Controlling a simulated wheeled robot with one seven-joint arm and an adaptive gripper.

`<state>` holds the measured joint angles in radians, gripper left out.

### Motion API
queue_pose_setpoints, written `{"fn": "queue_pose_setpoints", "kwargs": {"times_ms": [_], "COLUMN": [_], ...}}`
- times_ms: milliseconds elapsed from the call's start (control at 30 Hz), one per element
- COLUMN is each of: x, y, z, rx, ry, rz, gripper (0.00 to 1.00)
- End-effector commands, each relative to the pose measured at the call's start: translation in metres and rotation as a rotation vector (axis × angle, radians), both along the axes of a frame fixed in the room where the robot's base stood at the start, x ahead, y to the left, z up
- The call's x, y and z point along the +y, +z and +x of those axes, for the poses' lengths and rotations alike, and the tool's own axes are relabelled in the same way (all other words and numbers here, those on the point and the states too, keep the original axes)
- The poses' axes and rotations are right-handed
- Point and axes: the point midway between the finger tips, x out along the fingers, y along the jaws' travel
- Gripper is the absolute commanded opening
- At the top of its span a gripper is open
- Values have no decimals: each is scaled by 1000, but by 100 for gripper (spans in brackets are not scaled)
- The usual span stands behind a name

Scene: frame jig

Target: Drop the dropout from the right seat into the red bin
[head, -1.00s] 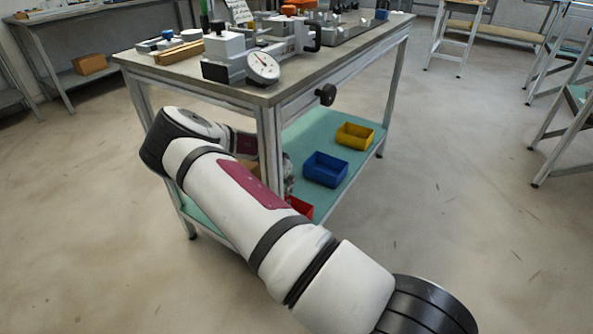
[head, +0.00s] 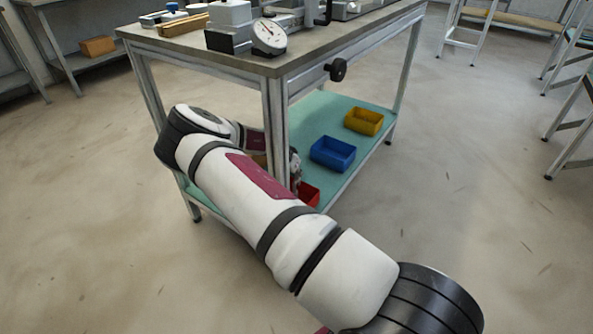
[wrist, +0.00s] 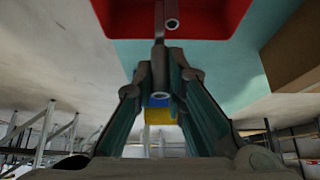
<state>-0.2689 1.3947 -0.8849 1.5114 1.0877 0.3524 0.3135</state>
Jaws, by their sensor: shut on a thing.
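The red bin (head: 310,195) sits on the table's lower shelf, partly hidden behind my arm. In the wrist view the red bin (wrist: 215,20) fills the top, just beyond my fingertips. My gripper (wrist: 160,45) is shut on a small grey part, which I take for the dropout (wrist: 172,22). Its ring-like end shows against the red of the bin; the fingers hide some of it. In the head view my gripper (head: 294,165) is partly seen behind the table leg, close to the red bin. I cannot tell the right seat on the table top.
A blue bin (head: 332,153) and a yellow bin (head: 364,121) stand farther along the teal lower shelf (head: 318,118). A table leg (head: 275,130) stands close to my arm. The table top (head: 300,62) overhangs the shelf and carries a dial gauge (head: 269,37).

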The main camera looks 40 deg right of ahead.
Motion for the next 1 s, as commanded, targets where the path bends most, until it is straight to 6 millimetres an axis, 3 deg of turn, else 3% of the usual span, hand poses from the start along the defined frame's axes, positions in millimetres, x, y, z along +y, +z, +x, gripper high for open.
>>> {"fn": "queue_pose_setpoints", "kwargs": {"times_ms": [100,133,200,633,1000], "x": [0,0,0,4,40], "y": [1,1,1,7,66], "z": [0,0,0,-1,-13], "rx": [0,0,0,0,-2], "ry": [0,0,0,0,2], "rz": [-1,-1,0,0,1], "gripper": [0,19,35,36,36]}}
